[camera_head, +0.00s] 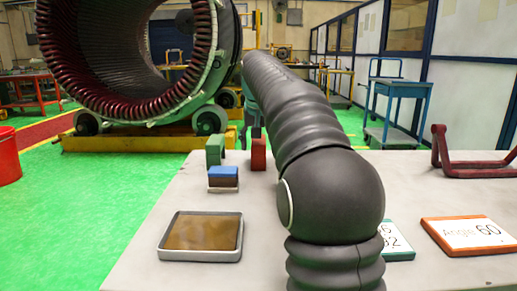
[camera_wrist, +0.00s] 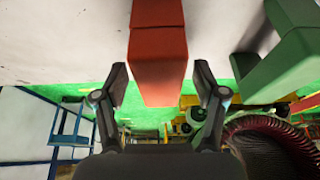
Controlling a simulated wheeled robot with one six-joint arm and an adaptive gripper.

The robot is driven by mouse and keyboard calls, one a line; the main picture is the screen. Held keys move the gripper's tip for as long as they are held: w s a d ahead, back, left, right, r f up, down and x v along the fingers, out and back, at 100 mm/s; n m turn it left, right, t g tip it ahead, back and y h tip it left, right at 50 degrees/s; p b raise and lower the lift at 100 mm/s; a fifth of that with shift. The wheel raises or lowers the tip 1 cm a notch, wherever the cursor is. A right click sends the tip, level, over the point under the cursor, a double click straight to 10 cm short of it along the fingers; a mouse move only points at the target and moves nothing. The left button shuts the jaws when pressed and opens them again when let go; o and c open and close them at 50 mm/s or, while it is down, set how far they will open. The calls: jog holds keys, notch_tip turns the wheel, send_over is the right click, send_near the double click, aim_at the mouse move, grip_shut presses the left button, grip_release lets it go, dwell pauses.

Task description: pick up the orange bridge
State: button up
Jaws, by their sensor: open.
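The orange bridge (camera_wrist: 158,68) fills the upper middle of the wrist view as an orange-red block. In the head view it is a small red-orange upright block (camera_head: 258,153) near the table's far edge, partly covered by my arm. My gripper (camera_wrist: 160,86) is open, with one dark finger on each side of the block in the wrist view. A gap shows between each finger and the block. I cannot tell how far the fingers reach along it. My arm hides the gripper in the head view.
A green bridge (camera_head: 215,149) stands just left of the orange one. A blue-topped block (camera_head: 223,173) and a brown-filled tray (camera_head: 201,236) are nearer. A dark red handle-shaped piece (camera_head: 475,166) and an orange-framed card (camera_head: 470,234) lie right. The large stator (camera_head: 140,55) stands beyond the table.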

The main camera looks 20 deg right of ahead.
grip_shut()
jog(key=shift+r, duration=0.15)
notch_tip(320, 180, up, 5)
jog(key=shift+w+r+p, duration=0.1)
jog(key=shift+r+p, duration=0.05)
jog(key=shift+p, duration=0.8)
jog(key=s+d+r+p, duration=0.2)
jog(key=d+r, duration=0.4)
jog(key=d, duration=0.5)
jog(key=shift+s+d+p, duration=0.15)
jog(key=shift+s+p, duration=0.15)
jog(key=shift+s, duration=0.2)
jog(key=shift+s, duration=0.15)
